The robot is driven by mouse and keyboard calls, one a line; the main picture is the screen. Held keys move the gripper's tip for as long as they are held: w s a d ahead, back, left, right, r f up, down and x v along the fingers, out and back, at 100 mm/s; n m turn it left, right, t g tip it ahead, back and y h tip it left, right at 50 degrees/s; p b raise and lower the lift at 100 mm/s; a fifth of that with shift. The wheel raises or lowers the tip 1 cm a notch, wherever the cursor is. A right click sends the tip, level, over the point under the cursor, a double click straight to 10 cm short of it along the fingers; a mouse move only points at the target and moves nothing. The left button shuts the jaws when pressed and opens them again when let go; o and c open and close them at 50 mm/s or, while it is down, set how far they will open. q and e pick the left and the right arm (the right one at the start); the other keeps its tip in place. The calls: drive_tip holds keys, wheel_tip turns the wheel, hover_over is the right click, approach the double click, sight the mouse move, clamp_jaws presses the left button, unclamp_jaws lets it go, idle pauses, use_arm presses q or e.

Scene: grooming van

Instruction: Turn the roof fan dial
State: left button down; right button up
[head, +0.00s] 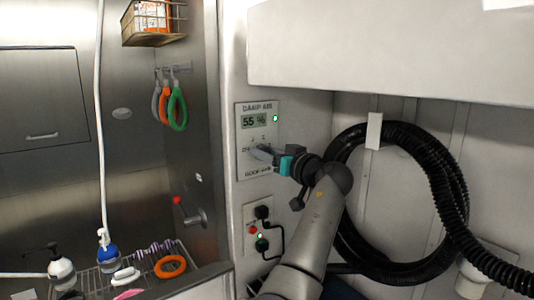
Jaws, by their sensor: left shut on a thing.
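A pale control panel (241,136) is on the wall near the middle of the head view. It has a small display (254,121) that seems to read 55 and a lit green lamp (275,118). The roof fan dial is on the panel's lower half, above its lower label, and is mostly hidden behind the fingers. The dial's exact setting cannot be read. My right gripper is not in view.
A socket plate (248,220) with black plugs and a cable is just below the panel. A coiled black hose (440,180) hangs to the right, under a white overhead cabinet (400,55). A steel tub with a red-knobbed lever (177,200) and a wire rack of bottles (190,272) is left.

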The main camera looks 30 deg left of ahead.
use_arm(q)
drive_tip(key=shift+w+m+p, duration=0.15)
drive_tip(key=shift+m+p, duration=1.45)
drive_tip(key=shift+m, duration=2.5)
drive_tip(key=shift+f, duration=0.1)
drive_tip(key=shift+c, duration=1.5)
unclamp_jaws()
drive_tip(key=shift+d, duration=0.1)
drive_tip(key=b+v, duration=0.2)
drive_tip(key=v, duration=1.3)
